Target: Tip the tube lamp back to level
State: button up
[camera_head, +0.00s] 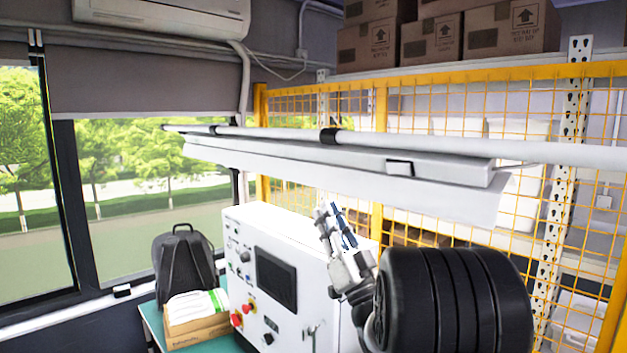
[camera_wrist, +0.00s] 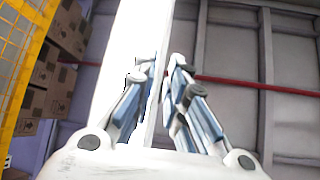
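The tube lamp (camera_head: 340,172) is a long white fixture hanging under a round white bar in the head view. Its broad lower panel faces partly toward the camera, so it looks tilted about its length. My gripper (camera_head: 329,210) points up just below the lamp's lower edge, near mid-length. In the wrist view, the lamp (camera_wrist: 140,35) runs as a white band behind and between the fingers of my gripper (camera_wrist: 163,70). The fingers are apart by a narrow gap. I cannot tell whether either finger touches the lamp.
The round white bar (camera_head: 440,145) with black clamps runs above the lamp. A yellow mesh fence (camera_head: 400,78) and shelves with cartons (camera_head: 430,40) stand behind. A white control cabinet (camera_head: 250,235) stands below left, beside a backpack (camera_head: 185,265).

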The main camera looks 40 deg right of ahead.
aim_at(315, 186)
jog(key=p+x, duration=0.1)
jog(key=x, duration=0.7)
jog(key=shift+w+r+p, duration=0.2)
jog(key=shift+r+p, duration=0.1)
jog(key=shift+c, duration=0.5)
grip_shut()
